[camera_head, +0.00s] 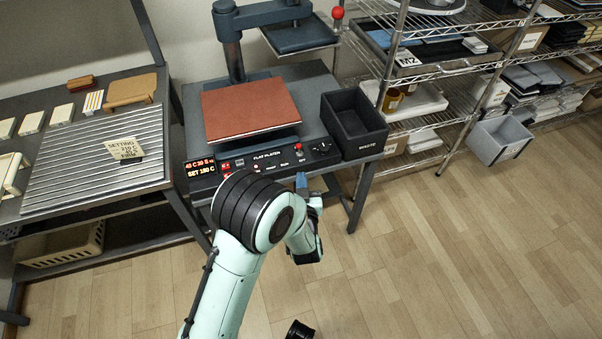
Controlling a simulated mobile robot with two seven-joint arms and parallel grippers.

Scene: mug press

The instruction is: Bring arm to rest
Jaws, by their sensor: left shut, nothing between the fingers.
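My left arm rises from the bottom of the head view, bends at a black-banded elbow and reaches toward the front of the heat press. My left gripper (302,184) is small in view, close in front of the press's control panel (262,163). It is shut with nothing held; I cannot tell whether it touches the panel. The heat press (248,103) has a red-brown pad on its lower plate, and its upper plate (301,37) is swung to the back right.
A black bin (353,122) stands right of the press. A ribbed bench (95,165) with a sign (127,148) is at left. Wire shelving (440,87) stands at the back right, with a grey bin (500,141) at its front. The wooden floor (460,250) at right is clear.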

